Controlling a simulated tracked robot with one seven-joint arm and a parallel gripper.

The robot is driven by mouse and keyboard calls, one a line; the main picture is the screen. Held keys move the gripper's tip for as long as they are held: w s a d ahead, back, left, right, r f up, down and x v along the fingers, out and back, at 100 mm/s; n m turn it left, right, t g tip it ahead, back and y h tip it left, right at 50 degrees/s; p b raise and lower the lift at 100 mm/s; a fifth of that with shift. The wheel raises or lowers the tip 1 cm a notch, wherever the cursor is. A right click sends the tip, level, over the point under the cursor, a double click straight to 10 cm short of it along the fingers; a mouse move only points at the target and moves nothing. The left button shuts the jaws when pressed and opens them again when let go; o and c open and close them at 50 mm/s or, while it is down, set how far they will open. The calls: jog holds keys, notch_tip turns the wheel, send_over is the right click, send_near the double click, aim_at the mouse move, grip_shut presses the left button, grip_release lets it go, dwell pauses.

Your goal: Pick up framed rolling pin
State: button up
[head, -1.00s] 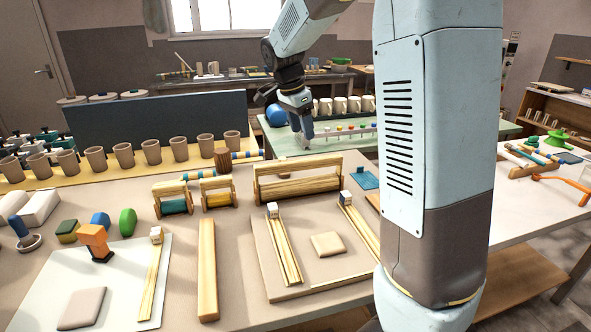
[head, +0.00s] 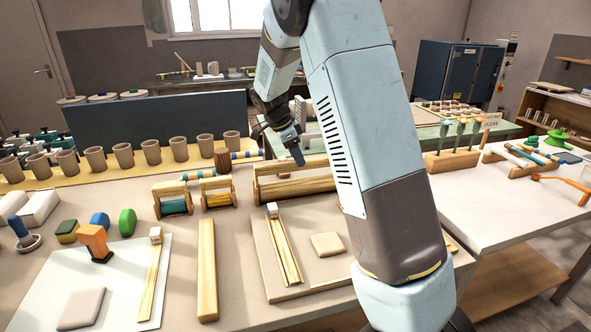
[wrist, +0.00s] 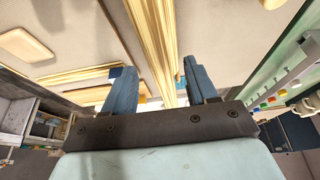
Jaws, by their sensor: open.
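The framed rolling pin appears to be the long pale wooden roller in a wooden frame (head: 290,186) near the back of the front table. My arm hides its right end. My gripper (head: 297,157) points down near the frame's back upper edge; I cannot tell whether it touches. In the wrist view, the two blue fingers of my gripper (wrist: 161,82) are apart with nothing visibly held. A long pale wooden piece (wrist: 158,40), probably the framed rolling pin, runs up from between them.
Two smaller framed rollers, one teal (head: 174,206) and one yellow (head: 219,199), stand to the left. A board (head: 262,255) with wooden strips and a clay slab (head: 326,244) lies in front. A brown cylinder (head: 223,160) and several clay cups (head: 151,152) stand behind.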

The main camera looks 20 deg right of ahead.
aim_at(301, 169)
jog(key=shift+a+x, duration=0.1)
jog(key=shift+x, duration=1.45)
jog(key=shift+a+x, duration=0.15)
jog(key=shift+x, duration=1.45)
grip_shut()
jog(key=shift+w, duration=0.1)
